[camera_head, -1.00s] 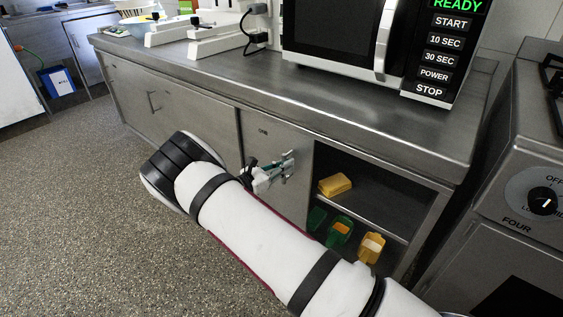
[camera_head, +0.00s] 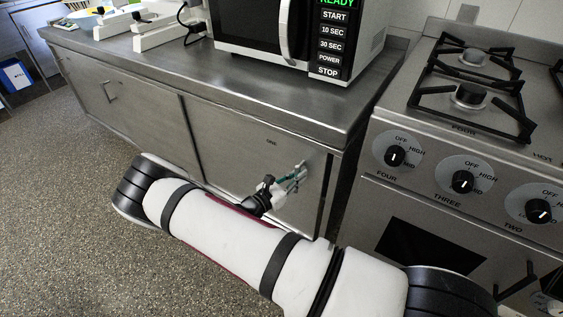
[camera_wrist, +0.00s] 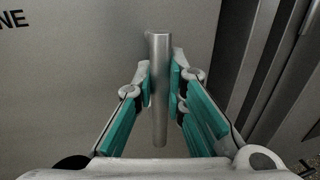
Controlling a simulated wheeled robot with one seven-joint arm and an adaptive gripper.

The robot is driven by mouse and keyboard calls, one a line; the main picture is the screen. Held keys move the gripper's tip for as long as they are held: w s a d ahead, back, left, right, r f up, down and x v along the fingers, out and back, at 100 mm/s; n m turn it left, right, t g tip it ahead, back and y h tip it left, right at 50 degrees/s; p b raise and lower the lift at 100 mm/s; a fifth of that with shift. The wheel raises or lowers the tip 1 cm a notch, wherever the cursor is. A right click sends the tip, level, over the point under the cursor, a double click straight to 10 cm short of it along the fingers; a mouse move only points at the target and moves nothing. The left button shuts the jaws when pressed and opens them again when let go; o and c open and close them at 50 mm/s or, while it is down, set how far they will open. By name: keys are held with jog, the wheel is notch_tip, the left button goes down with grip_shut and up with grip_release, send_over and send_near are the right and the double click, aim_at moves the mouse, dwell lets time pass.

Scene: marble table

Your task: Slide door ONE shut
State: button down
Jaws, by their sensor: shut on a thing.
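Door ONE (camera_head: 235,140) is the steel sliding panel on the right of the cabinet under the counter. It spans to the cabinet's right-hand frame, and no open shelf space shows in the head view. The door also fills the left of the wrist view (camera_wrist: 70,95), with part of its label at the top left. Its upright bar handle (camera_wrist: 159,90) stands between my fingers. My gripper (camera_head: 292,178) is at the right part of the door, shut on the handle, with the teal finger pads on either side of it in the wrist view (camera_wrist: 161,88).
A microwave (camera_head: 265,30) stands on the counter (camera_head: 200,75) above. A stove (camera_head: 460,150) with knobs is close on the right of the cabinet. Another cabinet door (camera_head: 130,110) is on the left. The speckled floor (camera_head: 60,180) at the left is clear.

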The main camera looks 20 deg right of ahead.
jog(key=shift+s+d+p, duration=0.4)
jog(key=shift+s+d, duration=0.3)
jog(key=shift+s, duration=0.3)
jog(key=c, duration=1.6)
grip_release()
jog(key=shift+a, duration=0.15)
jog(key=v, duration=1.1)
jog(key=shift+s+a, duration=0.15)
jog(key=shift+a, duration=0.2)
